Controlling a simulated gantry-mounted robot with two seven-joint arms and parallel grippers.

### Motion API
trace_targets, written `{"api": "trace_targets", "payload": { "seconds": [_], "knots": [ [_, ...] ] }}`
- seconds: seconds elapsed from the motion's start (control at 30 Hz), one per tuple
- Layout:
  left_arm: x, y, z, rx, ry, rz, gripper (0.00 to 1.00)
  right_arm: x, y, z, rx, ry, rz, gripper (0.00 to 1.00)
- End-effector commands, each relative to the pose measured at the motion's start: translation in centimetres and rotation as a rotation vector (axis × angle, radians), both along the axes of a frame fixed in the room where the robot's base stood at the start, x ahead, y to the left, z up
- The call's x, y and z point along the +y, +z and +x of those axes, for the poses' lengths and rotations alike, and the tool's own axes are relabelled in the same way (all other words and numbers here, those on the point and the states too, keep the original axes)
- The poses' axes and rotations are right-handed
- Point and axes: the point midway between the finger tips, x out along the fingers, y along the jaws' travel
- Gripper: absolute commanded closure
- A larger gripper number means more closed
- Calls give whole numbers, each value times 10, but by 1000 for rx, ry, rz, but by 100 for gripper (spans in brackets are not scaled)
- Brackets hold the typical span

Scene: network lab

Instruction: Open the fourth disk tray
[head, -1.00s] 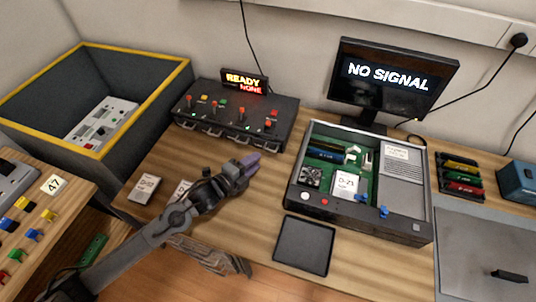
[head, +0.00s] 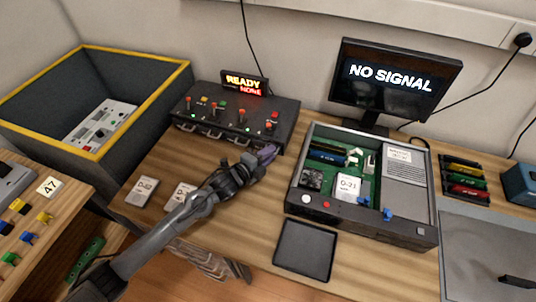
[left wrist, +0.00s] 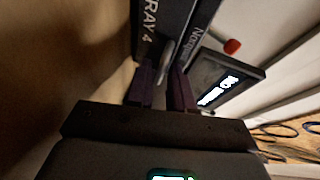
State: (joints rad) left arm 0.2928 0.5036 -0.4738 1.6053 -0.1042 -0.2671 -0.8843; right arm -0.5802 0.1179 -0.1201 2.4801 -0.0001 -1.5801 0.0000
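The black disk unit (head: 282,122) stands at the back of the bench with tray handles along its lower front. The fourth tray, at the right end, is hidden behind my gripper in the head view. In the left wrist view the front marked TRAY 4 (left wrist: 149,22) is close, with its pale handle (left wrist: 167,62) at the fingertips. My left gripper (head: 267,152) is at the unit's right front. In the left wrist view its purple fingers (left wrist: 163,88) are apart, with the handle's end between or just beyond them; contact is unclear. My right gripper is out of view.
Disks marked D-22 (head: 142,190) and another (head: 181,194) lie on the bench, left of my arm. An open computer case (head: 419,180) stands to the right, with an empty black tray (head: 305,249) before it. A monitor (head: 394,83) stands behind.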

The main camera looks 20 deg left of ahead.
Motion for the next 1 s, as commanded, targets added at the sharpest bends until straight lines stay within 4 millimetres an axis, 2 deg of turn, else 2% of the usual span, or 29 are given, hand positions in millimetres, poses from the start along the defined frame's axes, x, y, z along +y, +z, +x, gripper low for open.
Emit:
{"api": "trace_targets", "payload": {
  "seconds": [0.03, 0.1, 0.13, 1.0],
  "knots": [
    [0, 0, 0, 0, 0, 0, 87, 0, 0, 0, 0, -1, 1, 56],
    [0, 0, 0, 0, 0, 0, 98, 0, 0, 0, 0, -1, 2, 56],
    [0, 0, 0, 0, 0, 0, 100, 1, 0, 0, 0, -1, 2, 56],
    [0, -2, -1, 3, 0, 3, 100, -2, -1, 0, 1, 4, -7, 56]
  ]
}}
